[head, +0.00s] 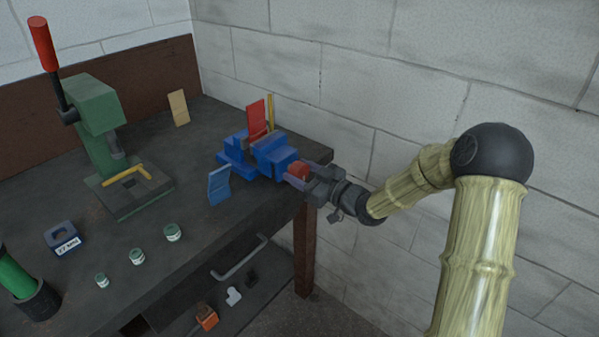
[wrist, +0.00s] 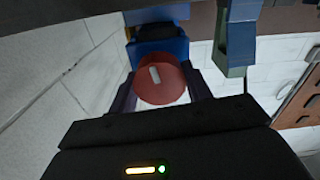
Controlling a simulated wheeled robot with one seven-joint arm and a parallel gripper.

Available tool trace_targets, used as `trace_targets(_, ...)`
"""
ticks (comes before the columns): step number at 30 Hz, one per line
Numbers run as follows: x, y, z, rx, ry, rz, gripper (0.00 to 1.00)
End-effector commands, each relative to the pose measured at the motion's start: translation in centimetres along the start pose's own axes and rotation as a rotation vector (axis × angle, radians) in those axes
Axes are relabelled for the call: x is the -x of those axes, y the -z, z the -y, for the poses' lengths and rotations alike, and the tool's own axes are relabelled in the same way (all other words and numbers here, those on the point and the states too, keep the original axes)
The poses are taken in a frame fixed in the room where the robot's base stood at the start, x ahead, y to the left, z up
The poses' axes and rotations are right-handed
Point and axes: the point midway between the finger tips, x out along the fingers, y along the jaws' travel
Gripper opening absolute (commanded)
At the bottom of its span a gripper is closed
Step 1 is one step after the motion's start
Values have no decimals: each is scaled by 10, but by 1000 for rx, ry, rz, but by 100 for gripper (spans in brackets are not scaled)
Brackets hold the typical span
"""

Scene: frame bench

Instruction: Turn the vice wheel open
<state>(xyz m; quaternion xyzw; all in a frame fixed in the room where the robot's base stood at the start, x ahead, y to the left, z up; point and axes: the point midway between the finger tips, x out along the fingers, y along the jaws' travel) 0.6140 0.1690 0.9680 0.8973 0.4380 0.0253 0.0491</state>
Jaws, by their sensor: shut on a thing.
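The blue vice (head: 262,155) stands at the right end of the dark bench. Its red wheel (head: 298,169) faces my gripper. My gripper (head: 300,174) is shut on the red wheel, with a finger on either side of it. In the wrist view the round red wheel (wrist: 160,79) sits between the two dark fingers, and a pale mark shows on its face. The vice's blue body (wrist: 158,48) is behind the wheel in that view. The vice's jaw gap is hard to make out.
A red plate (head: 256,120) and a blue plate (head: 219,185) stand by the vice. A green press (head: 97,115) with a red-handled lever is at left. Several small jars (head: 172,232) sit near the front edge. A block wall is close behind my arm.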

Motion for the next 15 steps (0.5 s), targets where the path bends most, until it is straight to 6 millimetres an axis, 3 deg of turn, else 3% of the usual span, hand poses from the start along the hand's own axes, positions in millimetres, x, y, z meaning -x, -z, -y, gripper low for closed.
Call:
trace_targets(5, 0, -1, -1, 0, -4, 3, 26)
trace_targets(6, 0, -2, -1, 0, -4, 3, 51)
trace_targets(9, 0, -1, -1, 0, -3, 3, 70)
trace_targets(15, 0, -1, 0, 0, -1, 2, 70)
